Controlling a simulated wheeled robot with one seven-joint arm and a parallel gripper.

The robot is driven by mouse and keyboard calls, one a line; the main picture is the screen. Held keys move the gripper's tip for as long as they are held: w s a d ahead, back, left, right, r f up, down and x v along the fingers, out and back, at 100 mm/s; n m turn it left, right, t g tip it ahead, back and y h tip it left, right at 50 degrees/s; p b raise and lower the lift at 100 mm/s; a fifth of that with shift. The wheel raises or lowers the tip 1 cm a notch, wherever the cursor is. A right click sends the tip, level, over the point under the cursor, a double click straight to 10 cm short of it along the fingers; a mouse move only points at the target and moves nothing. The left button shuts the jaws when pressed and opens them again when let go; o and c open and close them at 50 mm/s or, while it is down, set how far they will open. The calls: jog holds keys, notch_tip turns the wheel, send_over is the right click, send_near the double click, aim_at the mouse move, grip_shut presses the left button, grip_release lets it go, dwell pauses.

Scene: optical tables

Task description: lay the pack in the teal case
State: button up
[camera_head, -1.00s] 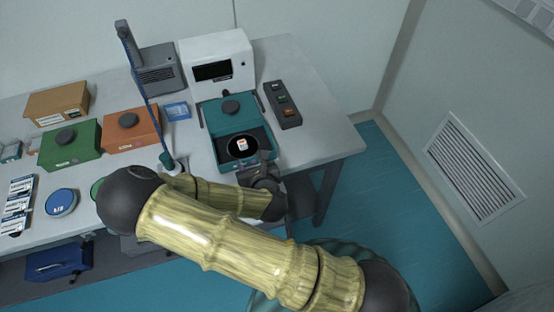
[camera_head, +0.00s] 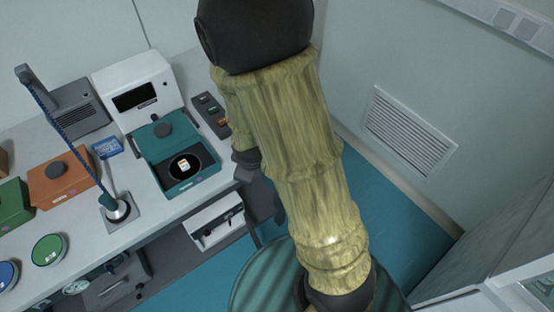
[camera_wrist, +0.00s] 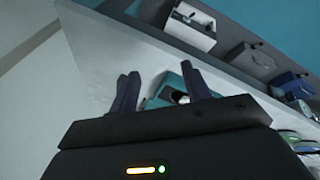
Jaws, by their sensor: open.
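The teal case (camera_head: 203,186) stands open on the table, its lid with a dark knob (camera_head: 163,130) tipped back behind it. The small white and orange pack (camera_head: 183,164) lies inside the case, on a round black area. My gripper (camera_wrist: 160,82) is open and empty in the wrist view; part of the teal case (camera_wrist: 163,89) shows beyond and between its fingers, apart from them.
A white instrument (camera_head: 133,87) stands behind the case, and a dark button box (camera_head: 211,114) is to its right. An orange case (camera_head: 62,185) and a stand with a blue-corded post (camera_head: 118,210) are to the left. The wall with a vent (camera_head: 405,133) is at right.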

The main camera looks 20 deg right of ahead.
jog(key=s+d+r+m+g, duration=0.2)
jog(key=s+d+r+m, duration=0.3)
jog(key=r+m, duration=0.3)
jog(key=shift+s+r+m, duration=0.4)
jog(key=shift+s+m, duration=0.5)
jog(key=shift+m, duration=0.2)
